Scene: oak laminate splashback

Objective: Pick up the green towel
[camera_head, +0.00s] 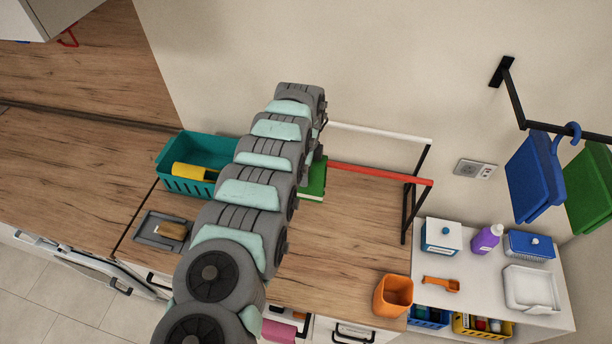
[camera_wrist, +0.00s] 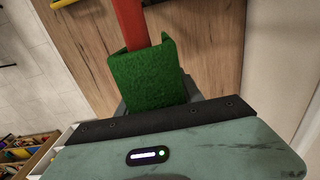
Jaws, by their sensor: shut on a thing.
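The green towel (camera_wrist: 148,80) hangs folded over a red bar (camera_wrist: 128,22) in the wrist view, just in front of my gripper (camera_wrist: 152,103). My gripper is shut on the towel's near part; the fingers are mostly hidden behind the towel and my wrist housing. In the head view the towel (camera_head: 315,178) shows as a small green piece on the left part of the red bar (camera_head: 375,173), partly hidden by my arm. The towel is still around the bar.
A teal basket (camera_head: 195,155) with a yellow item stands left of my arm. An orange cup (camera_head: 393,295) stands at the right front. A white bar (camera_head: 380,132) runs behind the red one. The counter between is clear.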

